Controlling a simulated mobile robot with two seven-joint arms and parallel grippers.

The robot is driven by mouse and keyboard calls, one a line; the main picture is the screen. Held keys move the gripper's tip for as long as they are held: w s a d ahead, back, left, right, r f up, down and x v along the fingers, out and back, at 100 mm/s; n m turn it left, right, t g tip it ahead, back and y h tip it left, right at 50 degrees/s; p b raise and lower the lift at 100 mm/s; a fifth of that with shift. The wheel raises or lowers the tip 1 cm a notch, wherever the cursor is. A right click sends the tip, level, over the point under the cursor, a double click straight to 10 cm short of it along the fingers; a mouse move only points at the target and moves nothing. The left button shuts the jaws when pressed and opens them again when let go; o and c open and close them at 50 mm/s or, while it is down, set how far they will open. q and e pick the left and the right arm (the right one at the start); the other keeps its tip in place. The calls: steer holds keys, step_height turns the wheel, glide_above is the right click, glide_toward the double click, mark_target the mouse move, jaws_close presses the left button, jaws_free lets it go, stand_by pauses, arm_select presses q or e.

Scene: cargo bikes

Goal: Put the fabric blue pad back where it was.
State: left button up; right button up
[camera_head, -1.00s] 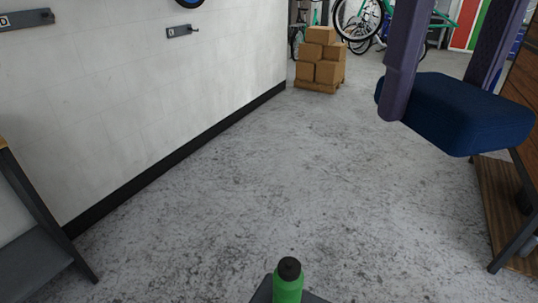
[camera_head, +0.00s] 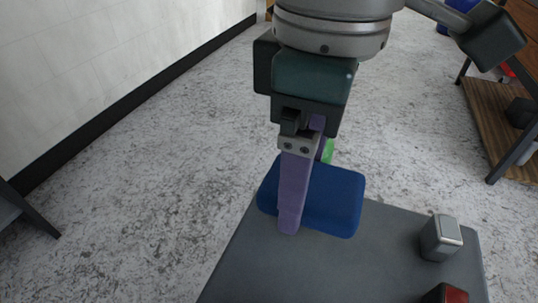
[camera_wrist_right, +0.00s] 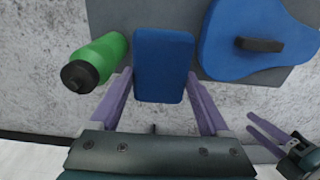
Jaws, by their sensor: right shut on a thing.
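The blue fabric pad (camera_head: 335,200) is a rounded block held between the purple fingers of my right gripper (camera_head: 312,205). In the right wrist view the pad (camera_wrist_right: 163,65) sits between the two fingers, one on each side. In the head view it overlaps the back left edge of a dark grey flat deck (camera_head: 330,270); I cannot tell whether it touches the deck. One finger is in front of the pad and the other is mostly hidden. My left gripper (camera_wrist_right: 262,134) shows at the lower right of the right wrist view, its fingers apart and empty.
A green bottle (camera_wrist_right: 103,58) with a black cap is close left of the pad in the wrist view. A silver-topped block (camera_head: 441,238) and a red-topped item (camera_head: 446,293) are on the deck's right. A wooden-based rack (camera_head: 500,120) stands right.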

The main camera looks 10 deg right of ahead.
steer(key=b, duration=0.5)
glide_above(290, 268)
step_height(290, 268, down, 13)
steer(key=shift+s+f, duration=0.1)
step_height(290, 268, down, 4)
steer(key=shift+f+b, duration=0.1)
steer(key=shift+b, duration=0.8)
